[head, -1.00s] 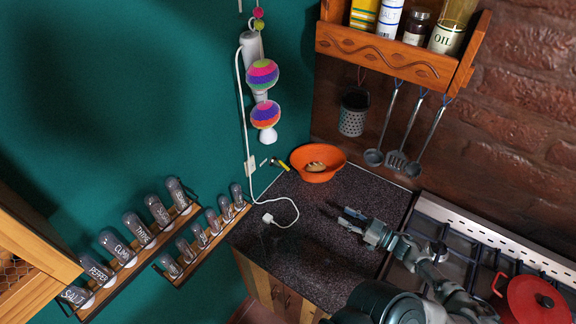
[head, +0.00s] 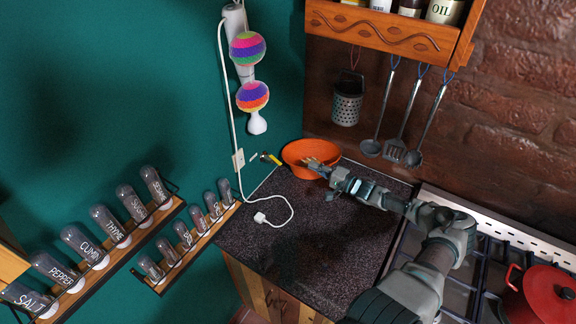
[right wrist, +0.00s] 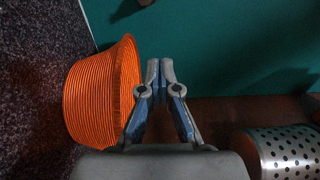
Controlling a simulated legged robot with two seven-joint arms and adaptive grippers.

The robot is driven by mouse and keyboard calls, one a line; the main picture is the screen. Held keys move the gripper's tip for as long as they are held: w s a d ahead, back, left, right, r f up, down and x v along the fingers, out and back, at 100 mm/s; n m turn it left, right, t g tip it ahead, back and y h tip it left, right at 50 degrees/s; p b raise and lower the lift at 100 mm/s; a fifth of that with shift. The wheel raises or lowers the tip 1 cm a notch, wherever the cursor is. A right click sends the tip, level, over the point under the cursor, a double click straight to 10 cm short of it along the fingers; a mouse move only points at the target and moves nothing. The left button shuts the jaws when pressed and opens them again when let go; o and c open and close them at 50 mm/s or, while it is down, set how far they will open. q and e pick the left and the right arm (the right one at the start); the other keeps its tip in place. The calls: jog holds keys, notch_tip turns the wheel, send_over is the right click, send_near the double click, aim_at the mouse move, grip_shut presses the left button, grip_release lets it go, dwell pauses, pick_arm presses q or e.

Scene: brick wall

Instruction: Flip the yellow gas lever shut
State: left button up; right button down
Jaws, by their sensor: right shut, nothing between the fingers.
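The small yellow gas lever (head: 276,161) shows in the head view. It is on the teal wall by the counter's far corner, just left of the orange bowl. My right gripper (head: 310,164) reaches over the orange bowl (head: 292,155), to the right of the lever and apart from it. In the right wrist view my right gripper (right wrist: 160,66) is shut and empty, its fingertips together in front of the teal wall. The lever cannot be made out there. My left gripper is not in view.
The orange bowl (right wrist: 85,95) is close to the left of my fingers in the right wrist view, and a metal grater (right wrist: 283,152) is at lower right. A white cable and plug (head: 260,218) lie on the counter. A red pot (head: 540,300) stands on the stove.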

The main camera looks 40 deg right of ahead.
aim_at(274, 159)
jog(key=w+a, duration=0.6)
jog(key=w, duration=0.2)
jog(key=shift+w+a+b, duration=0.15)
jog(key=shift+w+b, duration=0.2)
jog(key=shift+b, duration=0.05)
dwell(0.4)
